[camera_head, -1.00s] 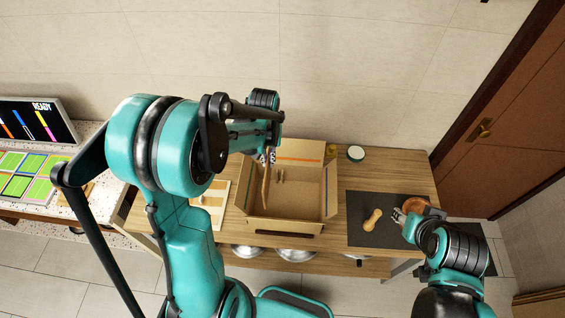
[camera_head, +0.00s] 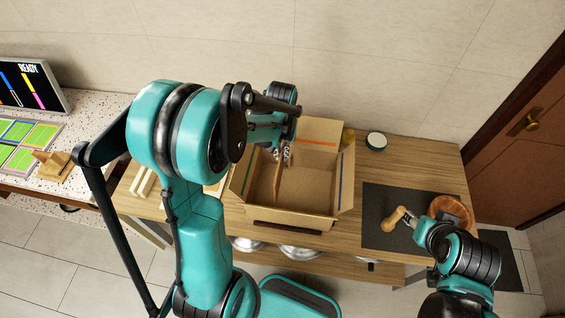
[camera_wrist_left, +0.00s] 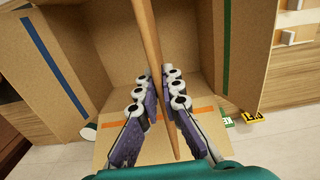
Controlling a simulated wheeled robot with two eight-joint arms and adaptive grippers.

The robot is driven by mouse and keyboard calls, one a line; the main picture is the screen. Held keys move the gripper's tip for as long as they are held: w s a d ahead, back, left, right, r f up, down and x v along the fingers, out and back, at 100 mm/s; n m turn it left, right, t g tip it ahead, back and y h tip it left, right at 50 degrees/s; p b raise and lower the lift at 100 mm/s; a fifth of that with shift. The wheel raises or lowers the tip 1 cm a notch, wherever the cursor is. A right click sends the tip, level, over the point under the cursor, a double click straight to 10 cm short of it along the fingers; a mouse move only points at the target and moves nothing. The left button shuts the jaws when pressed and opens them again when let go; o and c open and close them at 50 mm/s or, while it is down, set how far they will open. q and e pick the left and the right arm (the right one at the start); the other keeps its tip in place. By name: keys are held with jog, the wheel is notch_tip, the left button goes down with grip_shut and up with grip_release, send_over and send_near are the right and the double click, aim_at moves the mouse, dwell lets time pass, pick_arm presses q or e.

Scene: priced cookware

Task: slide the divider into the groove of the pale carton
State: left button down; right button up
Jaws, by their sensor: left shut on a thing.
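The divider (camera_wrist_left: 149,40) is a thin brown board, seen nearly edge-on between the fingers in the left wrist view. My left gripper (camera_wrist_left: 158,82) is shut on it. In the head view the divider (camera_head: 278,178) shows as a narrow upright strip inside the open pale carton (camera_head: 318,212), under my left gripper (camera_head: 281,154). The carton has open flaps with an orange and blue stripes. I cannot make out the groove or whether the divider's lower edge is in it. My right gripper (camera_head: 411,222) is beside a wooden pestle-shaped piece (camera_head: 394,219); its jaws are too small to read.
A dark mat (camera_head: 376,240) lies right of the carton, with a wooden bowl (camera_head: 450,210) on it. A white-topped jar (camera_head: 376,141) stands behind. Pale wooden pieces (camera_head: 146,181) are left of the carton. A counter with a screen (camera_head: 30,88) is at far left.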

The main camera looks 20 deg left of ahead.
pick_arm(q)
jog(key=shift+f, duration=0.5)
jog(key=shift+w+f+b, duration=0.1)
jog(key=shift+f+b, duration=0.05)
jog(key=shift+b, duration=0.15)
pick_arm(e)
jog(key=shift+w+f, duration=0.1)
jog(key=shift+f, duration=0.55)
pick_arm(q)
jog(key=shift+f+b, duration=2.25)
jog(key=shift+f, duration=0.15)
pick_arm(e)
jog(key=shift+f, duration=2.25)
jog(key=shift+f, duration=0.15)
pick_arm(q)
jog(key=shift+f+b, duration=1.55)
jog(key=shift+b, duration=0.05)
pick_arm(e)
jog(key=shift+f, duration=1.45)
